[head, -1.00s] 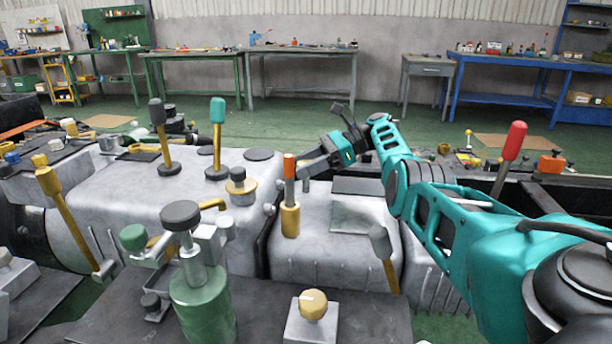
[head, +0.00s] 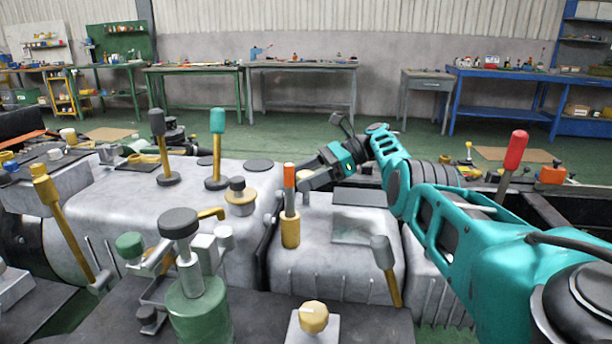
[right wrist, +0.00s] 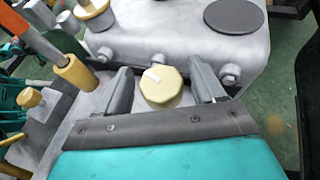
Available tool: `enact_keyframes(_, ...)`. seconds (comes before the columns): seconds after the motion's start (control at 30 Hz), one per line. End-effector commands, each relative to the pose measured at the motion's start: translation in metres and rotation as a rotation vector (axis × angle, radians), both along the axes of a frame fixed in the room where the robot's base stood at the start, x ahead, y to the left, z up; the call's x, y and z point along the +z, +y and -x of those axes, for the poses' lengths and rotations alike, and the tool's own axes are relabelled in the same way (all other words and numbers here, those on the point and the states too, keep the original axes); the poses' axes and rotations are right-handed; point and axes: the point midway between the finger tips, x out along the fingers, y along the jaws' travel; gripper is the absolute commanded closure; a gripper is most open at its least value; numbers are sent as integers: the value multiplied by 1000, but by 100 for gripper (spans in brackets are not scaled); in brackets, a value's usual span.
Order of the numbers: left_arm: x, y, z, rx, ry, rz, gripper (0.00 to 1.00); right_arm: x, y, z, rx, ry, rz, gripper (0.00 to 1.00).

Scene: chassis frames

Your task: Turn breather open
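A yellow, many-sided knob (right wrist: 162,87) with a white pointer mark sits between the fingers of my right gripper in the right wrist view. I take it to be the breather; no label shows. My right gripper (right wrist: 164,88) is open, one finger on each side, with small gaps to the knob. In the head view my right gripper (head: 302,176) reaches from the right to the grey housing (head: 335,255), behind the orange-tipped lever (head: 290,205). My left gripper is not in view.
A black-capped yellow fitting (head: 240,195) and levers with teal (head: 217,122) and dark (head: 157,122) grips stand to the left. A grey-headed lever (head: 383,255) and a red-handled lever (head: 514,152) stand to the right. Another yellow knob (head: 313,317) is in front. Workbenches stand far behind.

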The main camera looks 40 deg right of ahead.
Motion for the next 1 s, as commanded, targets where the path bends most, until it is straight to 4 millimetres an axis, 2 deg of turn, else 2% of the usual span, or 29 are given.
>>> enact_keyframes(0.27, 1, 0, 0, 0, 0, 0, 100, 3, -1, 0, -3, -5, 0, 29)
enact_keyframes(0.37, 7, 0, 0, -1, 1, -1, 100, 12, -1, -1, -2, -6, 1, 29)
enact_keyframes(0.47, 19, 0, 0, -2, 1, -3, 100, 29, -1, -1, -3, -7, 1, 29)
enact_keyframes(0.63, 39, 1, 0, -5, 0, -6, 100, 69, -1, -1, -3, -9, 2, 29)
enact_keyframes(1.0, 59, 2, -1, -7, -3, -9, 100, 158, 0, 0, -2, -7, 0, 29)
